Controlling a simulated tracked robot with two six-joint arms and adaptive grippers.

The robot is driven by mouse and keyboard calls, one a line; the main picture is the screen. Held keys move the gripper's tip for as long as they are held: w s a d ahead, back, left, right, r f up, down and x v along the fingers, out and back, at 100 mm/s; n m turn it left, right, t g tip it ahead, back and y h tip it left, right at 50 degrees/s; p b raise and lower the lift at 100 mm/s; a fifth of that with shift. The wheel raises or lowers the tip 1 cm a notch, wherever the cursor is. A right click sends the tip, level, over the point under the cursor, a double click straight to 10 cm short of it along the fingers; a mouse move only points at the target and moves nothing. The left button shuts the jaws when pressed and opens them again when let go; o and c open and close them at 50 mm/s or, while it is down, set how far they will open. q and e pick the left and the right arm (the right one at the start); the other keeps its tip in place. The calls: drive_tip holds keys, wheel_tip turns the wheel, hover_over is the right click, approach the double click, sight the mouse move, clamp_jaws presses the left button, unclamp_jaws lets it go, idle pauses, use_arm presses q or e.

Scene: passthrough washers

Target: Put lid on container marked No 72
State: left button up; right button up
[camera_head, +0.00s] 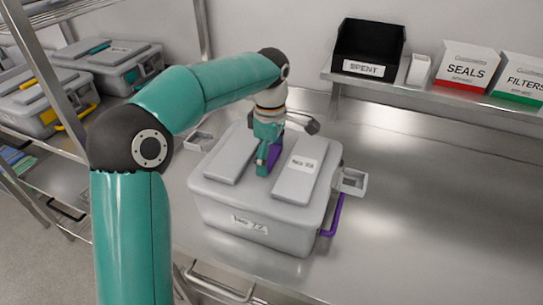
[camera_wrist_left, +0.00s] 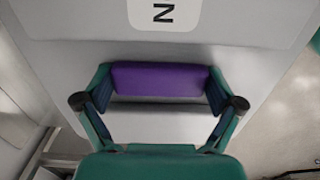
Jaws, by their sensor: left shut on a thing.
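A grey container (camera_head: 245,205) with a front label that reads No 72 stands on the metal bench. A grey lid (camera_head: 298,182) with two raised panels lies over its top; its label is too small to read surely. I cannot tell whether the lid is fully seated. My left gripper (camera_head: 268,160) comes down from above and is shut on the lid's purple handle (camera_head: 273,155). The left wrist view shows the handle (camera_wrist_left: 158,80) between the fingers and part of the lid's label (camera_wrist_left: 164,12). My right gripper is not in view.
Grey flaps stick out at the container's left (camera_head: 199,141) and right (camera_head: 352,182), with a purple side handle (camera_head: 333,215) below. A shelf holds a black SPENT bin (camera_head: 368,50), a SEALS box (camera_head: 466,68) and a FILTERS box (camera_head: 518,78). Other lidded containers (camera_head: 110,62) stand on the left rack. The bench's right is clear.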

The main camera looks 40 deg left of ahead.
use_arm(q)
drive_tip(key=shift+f, duration=0.1)
idle(0.5)
drive_tip(key=o, duration=1.5)
drive_tip(key=shift+c, duration=0.2)
drive_tip(key=shift+f, duration=0.1)
drive_tip(key=shift+r+p, duration=3.25)
drive_tip(key=shift+r, duration=0.35)
